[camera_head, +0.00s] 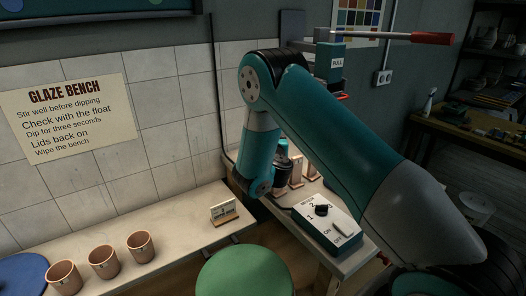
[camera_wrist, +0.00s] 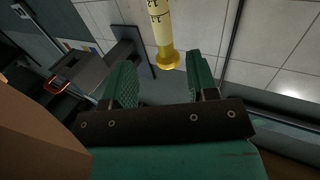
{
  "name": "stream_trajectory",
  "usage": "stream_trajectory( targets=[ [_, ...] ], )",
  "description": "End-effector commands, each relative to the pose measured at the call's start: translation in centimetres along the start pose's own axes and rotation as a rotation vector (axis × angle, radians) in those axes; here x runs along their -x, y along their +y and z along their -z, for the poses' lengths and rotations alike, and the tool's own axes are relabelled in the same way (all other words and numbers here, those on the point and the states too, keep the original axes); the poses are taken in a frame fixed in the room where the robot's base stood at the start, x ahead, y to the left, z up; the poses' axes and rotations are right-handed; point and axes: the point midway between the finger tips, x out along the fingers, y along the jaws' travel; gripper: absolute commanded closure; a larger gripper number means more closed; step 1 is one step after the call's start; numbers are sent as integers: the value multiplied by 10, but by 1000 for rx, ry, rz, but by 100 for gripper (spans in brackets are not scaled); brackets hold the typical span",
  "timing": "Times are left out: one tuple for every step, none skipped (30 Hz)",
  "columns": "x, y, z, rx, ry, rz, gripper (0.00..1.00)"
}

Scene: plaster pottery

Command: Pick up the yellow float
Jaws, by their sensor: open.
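The yellow float (camera_wrist: 160,28) shows at the top of the wrist view. It is a pale yellow tube with dark marks, ending in a golden bulb, and its upper end is cut off by the picture edge. My gripper (camera_wrist: 160,75) is open, with its two green fingers apart. The float's bulb lies in line with the gap between the fingers. Both fingers look clear of it, though I cannot tell how far beyond the tips it is. In the head view I cannot make out the float or the fingers; my own arm covers much of that view.
A control box (camera_head: 325,224) with a dial stands on the right bench. Three clay cups (camera_head: 103,261) and a small card stand (camera_head: 223,212) are on the left bench. A green round top (camera_head: 245,273) is in front. A red-handled lever (camera_head: 432,38) is above my arm.

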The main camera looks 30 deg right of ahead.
Motion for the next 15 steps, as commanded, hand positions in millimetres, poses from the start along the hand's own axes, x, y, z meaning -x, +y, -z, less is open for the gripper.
stream_trajectory(
  targets=[
    [-10,2,9,-4,3,-4,47],
    [-15,1,9,-3,3,-3,47],
    [-21,1,9,-3,5,-2,47],
    [-25,1,8,-4,3,-3,47],
    [-29,1,6,-3,2,-3,47],
    [-34,1,6,-2,3,-2,47],
    [-36,0,5,-2,3,-2,47],
    [-38,0,4,-2,3,-1,47],
    [-40,0,3,-2,2,-1,47],
    [-41,0,2,0,2,0,47],
    [-42,0,2,0,2,0,47],
    [-44,0,3,-2,3,-1,47],
    [-46,0,4,-2,3,-1,47],
    [-48,0,6,-1,3,-1,47],
    [-53,-1,7,-3,3,-2,47]
  ],
)
